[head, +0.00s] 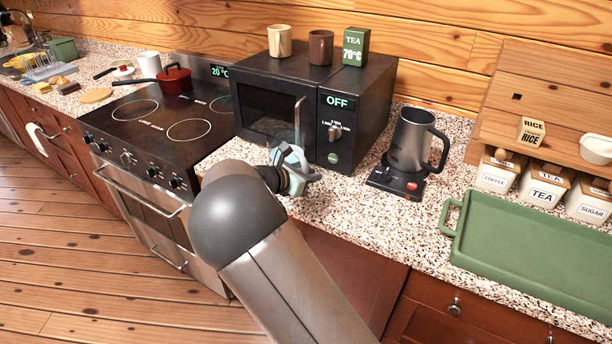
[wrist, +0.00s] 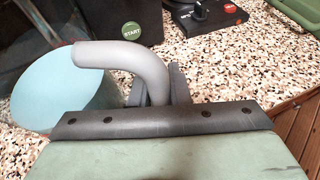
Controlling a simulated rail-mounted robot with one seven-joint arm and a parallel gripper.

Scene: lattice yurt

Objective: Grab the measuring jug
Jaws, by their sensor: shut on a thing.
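The measuring jug (wrist: 62,92) shows large at the left of the wrist view, with a pale blue round surface and a thick grey curved handle (wrist: 118,57). My gripper (wrist: 158,88) is shut on the handle, and the dark fingers stand on either side of its lower end. In the head view the jug (head: 289,158) shows small in front of the microwave, partly hidden by my gripper (head: 298,177). I cannot tell whether the jug's base touches the counter.
The black microwave (head: 268,112) reads OFF and stands just behind. A dark kettle (head: 410,140) stands on its base (head: 397,181) to the right. A green tray (head: 540,262) lies further right. The stove (head: 160,125) is to the left. Speckled counter (head: 335,213) is bare in front.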

